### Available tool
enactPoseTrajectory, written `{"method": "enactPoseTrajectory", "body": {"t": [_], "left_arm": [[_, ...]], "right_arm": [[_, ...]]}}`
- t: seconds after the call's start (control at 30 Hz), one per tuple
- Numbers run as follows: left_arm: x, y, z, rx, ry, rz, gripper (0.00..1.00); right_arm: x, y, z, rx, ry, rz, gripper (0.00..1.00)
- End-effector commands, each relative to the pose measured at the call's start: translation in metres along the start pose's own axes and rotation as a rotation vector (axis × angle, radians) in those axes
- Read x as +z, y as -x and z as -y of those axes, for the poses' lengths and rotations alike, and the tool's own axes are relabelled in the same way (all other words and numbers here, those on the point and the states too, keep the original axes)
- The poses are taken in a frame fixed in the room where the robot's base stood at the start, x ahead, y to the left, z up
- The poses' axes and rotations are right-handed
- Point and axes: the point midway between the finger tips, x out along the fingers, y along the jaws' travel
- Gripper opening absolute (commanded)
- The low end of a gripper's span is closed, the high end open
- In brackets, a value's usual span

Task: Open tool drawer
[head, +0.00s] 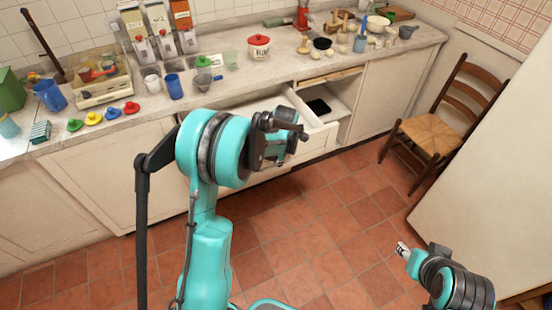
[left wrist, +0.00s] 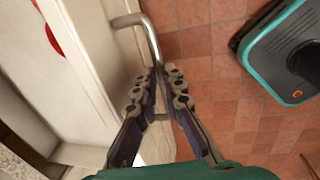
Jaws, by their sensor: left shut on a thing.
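The drawer (head: 318,136) under the counter stands partly pulled out, and its pale side shows behind my left gripper. In the left wrist view, its cream front (left wrist: 88,60) runs down the left half. My left gripper (head: 285,138) is at the drawer front. In the left wrist view, its fingers (left wrist: 160,88) are shut on the metal bar handle (left wrist: 151,38). My left arm hides much of the drawer. My right gripper (head: 404,250) is low at the right, away from the drawer, and its fingers are not clear.
The counter holds a red-lidded pot (head: 259,47), blue mug (head: 174,86), colored lids and dispensers. A wooden chair (head: 437,125) stands farther right. The tiled floor (head: 335,215) in front is clear.

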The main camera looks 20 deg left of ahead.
Motion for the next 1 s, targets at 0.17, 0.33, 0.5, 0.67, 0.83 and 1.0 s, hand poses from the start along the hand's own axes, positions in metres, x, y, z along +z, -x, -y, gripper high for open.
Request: {"method": "enactPoseTrajectory", "body": {"t": [0.17,0.33,0.5,0.67,0.83,1.0], "left_arm": [[0.0,0.0,0.0,0.0,0.0,0.001,0.0],[0.0,0.0,0.0,0.0,0.0,0.001,0.31],[0.0,0.0,0.0,0.0,0.0,0.001,0.31],[0.0,0.002,0.0,0.0,0.0,0.001,0.31],[0.0,0.023,0.0,0.0,0.0,0.001,0.31],[0.0,0.061,0.0,0.0,-0.001,0.001,0.31]], "right_arm": [[0.0,0.0,0.0,0.0,0.0,0.0,0.4],[0.0,0.0,0.0,0.0,0.0,0.0,0.4],[0.0,0.0,0.0,0.0,0.0,0.0,0.4],[0.0,0.0,0.0,0.0,0.0,0.0,0.4],[0.0,0.0,0.0,0.0,0.0,0.0,0.4],[0.0,0.0,0.0,0.0,0.0,0.0,0.4]]}}
